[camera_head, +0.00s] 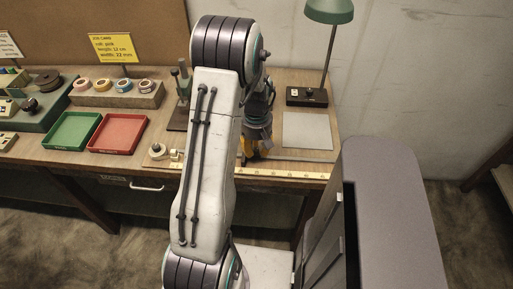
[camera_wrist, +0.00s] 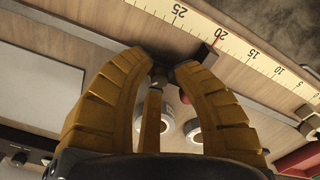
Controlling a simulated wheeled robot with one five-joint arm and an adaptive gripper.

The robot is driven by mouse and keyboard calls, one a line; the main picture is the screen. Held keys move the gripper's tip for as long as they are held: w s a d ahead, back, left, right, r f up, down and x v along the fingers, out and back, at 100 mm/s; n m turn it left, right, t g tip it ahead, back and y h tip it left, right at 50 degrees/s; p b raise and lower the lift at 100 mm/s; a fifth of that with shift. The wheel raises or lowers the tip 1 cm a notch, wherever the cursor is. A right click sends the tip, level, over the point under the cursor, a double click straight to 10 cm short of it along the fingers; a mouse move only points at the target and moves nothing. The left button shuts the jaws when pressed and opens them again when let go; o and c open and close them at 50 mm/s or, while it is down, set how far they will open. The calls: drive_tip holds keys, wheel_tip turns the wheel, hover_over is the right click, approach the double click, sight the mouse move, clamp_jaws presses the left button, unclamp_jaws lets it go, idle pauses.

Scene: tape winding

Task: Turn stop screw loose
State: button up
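My gripper (camera_wrist: 164,72) points down at the front of the workbench, with its two yellow-brown fingers curved in towards each other. A small dark knob, which looks like the stop screw (camera_wrist: 161,76), sits between the fingertips, and they appear closed on it. A tan bar (camera_wrist: 152,118) shows between the fingers below the knob. A dark block (camera_wrist: 205,51), likely part of the stop, lies at the ruler (camera_wrist: 250,56) near the 20 mark. In the head view my gripper (camera_head: 247,152) is partly behind my arm, and the screw is hidden.
Tape rolls (camera_wrist: 194,129) show beyond the right finger. A grey plate (camera_head: 307,131) and a green lamp (camera_head: 329,12) stand on the right of the bench. Green (camera_head: 71,131) and red (camera_head: 117,134) trays lie left, with a rack of tape rolls (camera_head: 116,94) behind.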

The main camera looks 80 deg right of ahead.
sight(256, 149)
drive_tip(key=shift+o, duration=1.3)
drive_tip(key=shift+r, duration=0.1)
wheel_tip(256, 149, up, 12)
